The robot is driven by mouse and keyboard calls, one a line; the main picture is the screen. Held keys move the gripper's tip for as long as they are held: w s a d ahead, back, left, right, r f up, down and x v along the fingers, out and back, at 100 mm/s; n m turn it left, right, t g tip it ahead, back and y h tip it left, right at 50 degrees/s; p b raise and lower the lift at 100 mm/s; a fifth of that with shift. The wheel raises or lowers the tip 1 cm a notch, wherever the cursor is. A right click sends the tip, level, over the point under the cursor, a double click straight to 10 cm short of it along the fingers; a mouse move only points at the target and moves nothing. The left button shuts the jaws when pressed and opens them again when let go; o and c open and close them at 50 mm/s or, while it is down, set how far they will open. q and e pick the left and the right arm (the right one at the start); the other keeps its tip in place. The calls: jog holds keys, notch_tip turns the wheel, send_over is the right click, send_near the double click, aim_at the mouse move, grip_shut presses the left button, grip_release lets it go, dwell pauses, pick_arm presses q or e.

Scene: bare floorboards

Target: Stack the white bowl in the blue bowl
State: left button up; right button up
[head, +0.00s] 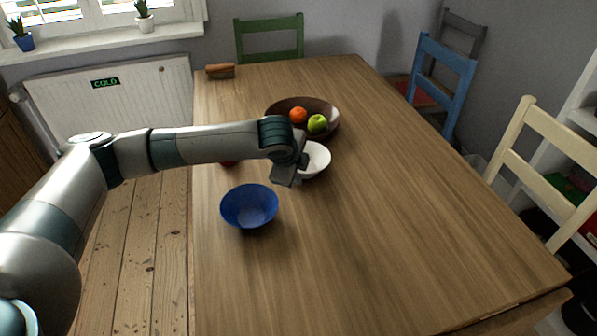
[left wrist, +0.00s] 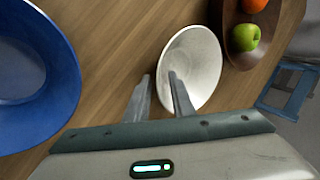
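The white bowl (head: 318,160) stands upright on the wooden table, partly hidden by my left gripper in the head view. The blue bowl (head: 249,206) stands upright and empty, nearer and to the left. My left gripper (head: 288,178) is at the near left rim of the white bowl. In the left wrist view, its two fingers (left wrist: 157,84) are apart, with the rim of the white bowl (left wrist: 198,62) between them and one finger over the bowl's inside. Contact with the rim cannot be told. The blue bowl (left wrist: 30,75) fills the left side there. My right gripper is not in view.
A brown bowl (head: 331,116) with an orange (head: 298,115) and a green apple (head: 317,123) stands just behind the white bowl. A red thing (head: 229,163) is mostly hidden behind my left arm. Chairs surround the table. The table's right and near parts are clear.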

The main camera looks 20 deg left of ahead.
pick_arm(q)
jog(key=shift+r, duration=0.1)
jog(key=shift+r, duration=0.2)
jog(key=v, duration=1.1)
jog(key=shift+s+r, duration=0.25)
jog(key=shift+r, duration=0.05)
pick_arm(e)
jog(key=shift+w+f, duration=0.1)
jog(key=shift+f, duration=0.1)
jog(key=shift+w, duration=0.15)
